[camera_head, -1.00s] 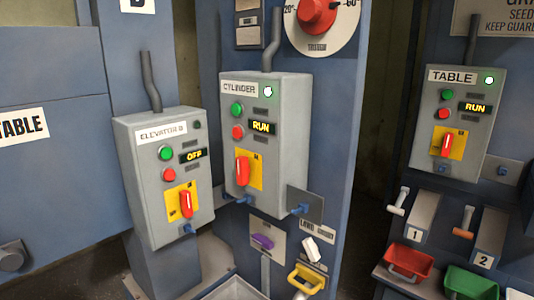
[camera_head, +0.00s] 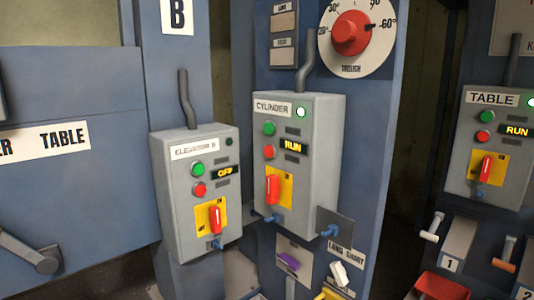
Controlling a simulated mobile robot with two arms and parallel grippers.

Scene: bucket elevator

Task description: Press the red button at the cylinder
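The cylinder control box (camera_head: 318,150) is a grey box labelled CYLINDER, mounted on a blue post in the middle of the head view. Its red button (camera_head: 270,152) sits just below a green button (camera_head: 269,129). Its display (camera_head: 293,147) reads RUN, and a green lamp (camera_head: 300,112) at its top is lit. A red switch handle (camera_head: 272,189) stands upright on a yellow plate below the buttons. Neither of my grippers shows in the view.
Left of it is the ELEVATOR B box (camera_head: 188,215), reading OFF. The TABLE box (camera_head: 488,150) at the right reads RUN. A red trough dial (camera_head: 351,33) is above. Levers (camera_head: 432,227) and a red bin (camera_head: 440,287) are at the lower right.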

